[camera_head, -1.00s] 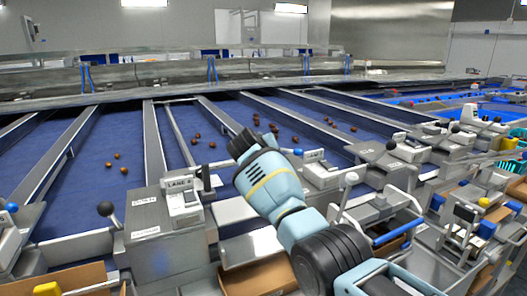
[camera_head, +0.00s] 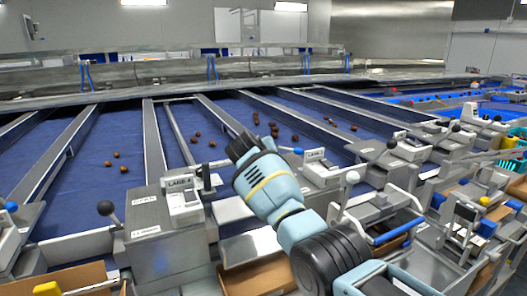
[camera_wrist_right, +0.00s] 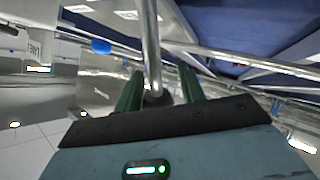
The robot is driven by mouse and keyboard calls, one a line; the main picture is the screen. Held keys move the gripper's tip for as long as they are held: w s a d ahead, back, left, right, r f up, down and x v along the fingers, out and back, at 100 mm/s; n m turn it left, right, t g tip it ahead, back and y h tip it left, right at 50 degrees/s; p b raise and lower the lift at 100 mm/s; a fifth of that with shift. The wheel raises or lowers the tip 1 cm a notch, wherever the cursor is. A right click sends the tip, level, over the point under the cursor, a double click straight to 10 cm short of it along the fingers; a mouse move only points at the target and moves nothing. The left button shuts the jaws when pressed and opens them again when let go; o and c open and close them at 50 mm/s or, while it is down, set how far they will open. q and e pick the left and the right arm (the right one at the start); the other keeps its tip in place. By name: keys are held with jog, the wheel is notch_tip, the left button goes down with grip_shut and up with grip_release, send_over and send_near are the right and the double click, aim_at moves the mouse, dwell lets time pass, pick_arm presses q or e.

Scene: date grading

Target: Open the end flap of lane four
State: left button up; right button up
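The lane 4 sign (camera_head: 180,183) stands on a grey box at the front of a blue belt lane. A grey metal end plate (camera_head: 232,210) lies right of it; I cannot tell whether it is the flap or how it is set. My right gripper (camera_head: 238,146) reaches over the front of the lane, its fingertips mostly hidden by the wrist. In the right wrist view, my gripper's green fingers (camera_wrist_right: 160,88) are apart, with a grey metal rod (camera_wrist_right: 151,45) passing between them. There is a gap at the right finger. My left gripper is not in view.
A black-knobbed lever (camera_head: 105,208) stands left of the sign and a white-knobbed lever (camera_head: 352,178) to the right. Several brown dates (camera_head: 277,130) lie on the belts. Cardboard boxes (camera_head: 262,277) sit below the lane ends. Metal dividers separate the lanes.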

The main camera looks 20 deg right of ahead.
jog(key=shift+o, duration=1.2)
jog(key=shift+a+f, duration=0.15)
jog(key=shift+f, duration=0.2)
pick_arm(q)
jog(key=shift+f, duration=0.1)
pick_arm(e)
jog(key=shift+o, duration=0.3)
jog(key=shift+r, duration=0.35)
jog(key=shift+s+a+r+p, duration=0.1)
jog(key=shift+s+r+p, duration=0.2)
jog(key=shift+s+r, duration=0.1)
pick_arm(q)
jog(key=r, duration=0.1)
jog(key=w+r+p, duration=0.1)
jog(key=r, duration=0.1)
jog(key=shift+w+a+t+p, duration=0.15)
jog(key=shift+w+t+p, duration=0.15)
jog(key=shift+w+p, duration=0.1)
pick_arm(e)
jog(key=v, duration=0.6)
jog(key=shift+s+a, duration=0.25)
jog(key=shift+a, duration=0.05)
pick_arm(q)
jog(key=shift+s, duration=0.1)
pick_arm(e)
jog(key=shift+f, duration=0.1)
